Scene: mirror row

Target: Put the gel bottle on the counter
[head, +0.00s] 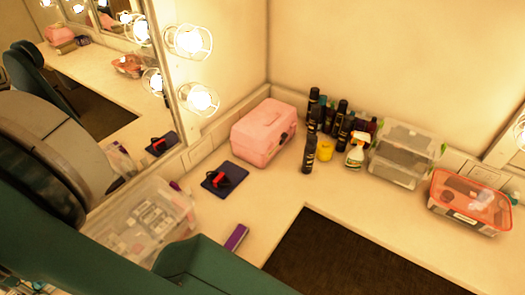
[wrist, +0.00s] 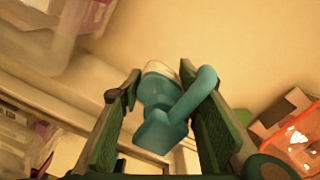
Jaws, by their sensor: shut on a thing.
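My gripper (wrist: 160,76) shows in the wrist view, with its two green fingers on either side of a teal bottle, shut on it. I take this to be the gel bottle (wrist: 158,112); it has a bent, pump-like teal top and a pale part at its far end. Its lower body is not clear. The pale counter (head: 283,196) runs along the wall and round the corner in the head view. My gripper and the held bottle cannot be made out in the head view, where my green arm fills the lower left.
On the counter stand a pink case (head: 262,134), several dark bottles, a white spray bottle (head: 356,152), a clear box (head: 398,165) and an orange-lidded box (head: 470,202). A clear bin (head: 140,222) is at left, near a dark pouch (head: 224,178) and purple box (head: 236,238). Bare counter lies between.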

